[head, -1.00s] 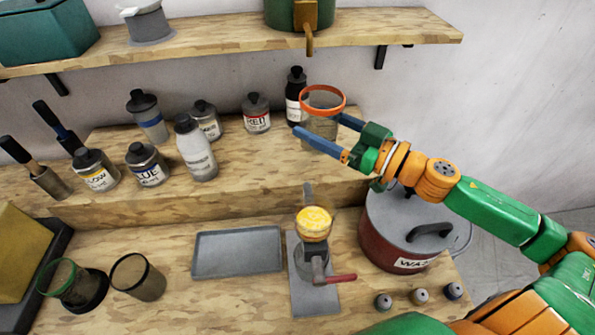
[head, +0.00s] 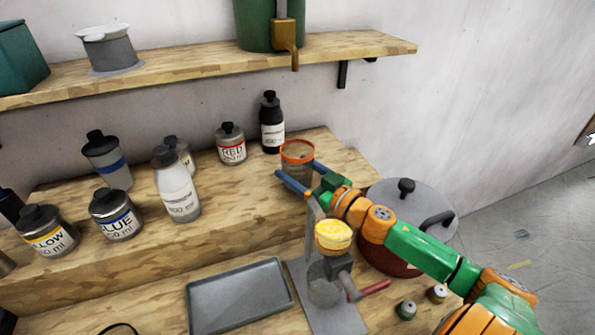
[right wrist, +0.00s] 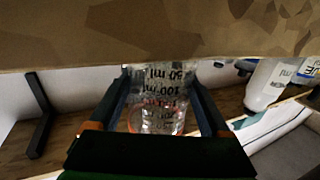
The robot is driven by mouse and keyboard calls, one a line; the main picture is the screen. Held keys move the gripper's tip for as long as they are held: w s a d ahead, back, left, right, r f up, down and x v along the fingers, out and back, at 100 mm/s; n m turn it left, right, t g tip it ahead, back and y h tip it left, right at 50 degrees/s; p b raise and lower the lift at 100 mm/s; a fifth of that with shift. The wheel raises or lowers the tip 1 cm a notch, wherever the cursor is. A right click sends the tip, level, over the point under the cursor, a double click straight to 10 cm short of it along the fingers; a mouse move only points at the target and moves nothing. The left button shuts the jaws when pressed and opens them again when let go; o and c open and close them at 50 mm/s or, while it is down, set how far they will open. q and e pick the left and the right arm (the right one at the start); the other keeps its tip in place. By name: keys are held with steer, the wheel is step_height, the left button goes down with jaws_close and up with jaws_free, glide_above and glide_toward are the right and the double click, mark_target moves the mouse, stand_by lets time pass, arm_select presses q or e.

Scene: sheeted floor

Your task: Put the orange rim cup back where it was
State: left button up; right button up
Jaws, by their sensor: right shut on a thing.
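The orange rim cup (head: 298,151) is a clear cup with an orange rim, upright at the right end of the raised wooden step, just in front and to the right of the black bottle (head: 272,124). My right gripper (head: 301,176) is shut on it, with one blue finger on each side. In the right wrist view the clear cup (right wrist: 160,95) sits between the two fingers, with its volume marks upside down. I cannot tell whether its base touches the step. My left gripper is not in view.
The red bottle (head: 231,145) and several other bottles stand left on the step. Below my right arm are a burner stand with a yellow-filled cup (head: 333,238) and a lidded waste pot (head: 375,260). A grey tray (head: 240,297) lies empty. The upper shelf (head: 180,65) overhangs behind.

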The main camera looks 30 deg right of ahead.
steer(key=shift+s+d+f, duration=0.1)
steer(key=shift+d+f, duration=0.1)
steer(key=o, duration=1.2)
steer(key=shift+o, duration=0.2)
steer(key=shift+r, duration=0.15)
steer(key=s+d, duration=0.2)
steer(key=s, duration=1)
steer(key=shift+w+r, duration=0.1)
steer(key=shift+r, duration=0.1)
